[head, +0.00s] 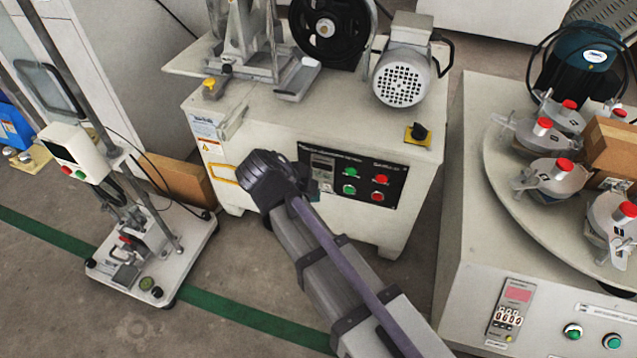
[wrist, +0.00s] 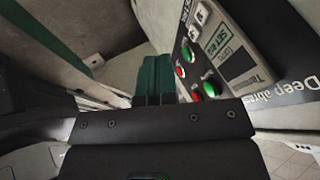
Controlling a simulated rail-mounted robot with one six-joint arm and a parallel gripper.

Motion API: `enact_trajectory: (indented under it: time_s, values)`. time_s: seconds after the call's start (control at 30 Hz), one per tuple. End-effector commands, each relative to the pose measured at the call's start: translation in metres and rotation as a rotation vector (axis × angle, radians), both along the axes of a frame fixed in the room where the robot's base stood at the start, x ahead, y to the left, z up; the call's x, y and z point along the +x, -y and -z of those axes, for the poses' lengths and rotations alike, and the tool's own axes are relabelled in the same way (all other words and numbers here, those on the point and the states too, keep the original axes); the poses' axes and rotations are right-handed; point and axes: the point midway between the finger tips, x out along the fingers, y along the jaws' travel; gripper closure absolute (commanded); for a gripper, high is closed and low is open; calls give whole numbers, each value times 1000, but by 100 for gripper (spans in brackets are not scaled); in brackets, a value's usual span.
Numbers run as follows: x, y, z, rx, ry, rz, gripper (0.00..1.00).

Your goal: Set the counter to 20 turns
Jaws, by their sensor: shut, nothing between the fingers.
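The counter (head: 322,167) is a small light unit on the left of the black control panel (head: 385,181), on the cream machine's front. Its digits are too small to read in the head view. The counter also shows in the wrist view (wrist: 224,45), tilted, with a dark display, a "SET" marking and small white keys. My gripper (head: 262,177) is just left of the panel, close to the counter and apart from it as far as I can tell. In the wrist view its dark green fingers (wrist: 154,72) are together and empty, left of the panel.
Green and red buttons (head: 350,189) sit right of the counter on the panel. A machine with a round turntable (head: 505,185) stands at right. A small test stand (head: 185,255) is at left. A cardboard box (head: 172,181) lies between it and the cream machine.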

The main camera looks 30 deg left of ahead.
Motion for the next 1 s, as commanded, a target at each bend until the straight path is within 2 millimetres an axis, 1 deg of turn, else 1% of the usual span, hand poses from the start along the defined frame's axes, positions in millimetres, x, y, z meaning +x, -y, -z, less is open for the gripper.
enact_trajectory:
  time_s: [0.03,0.1,0.2,0.3,0.47,1.0]
  values:
    - [-7,-3,-24,0,-1,-2,100]
    - [-17,-7,-36,0,-1,-1,100]
    - [-29,-11,-50,0,-2,-1,100]
    - [-37,-14,-58,0,-2,0,100]
    - [-42,-16,-60,0,-2,0,100]
    - [-43,-15,-59,0,-3,1,100]
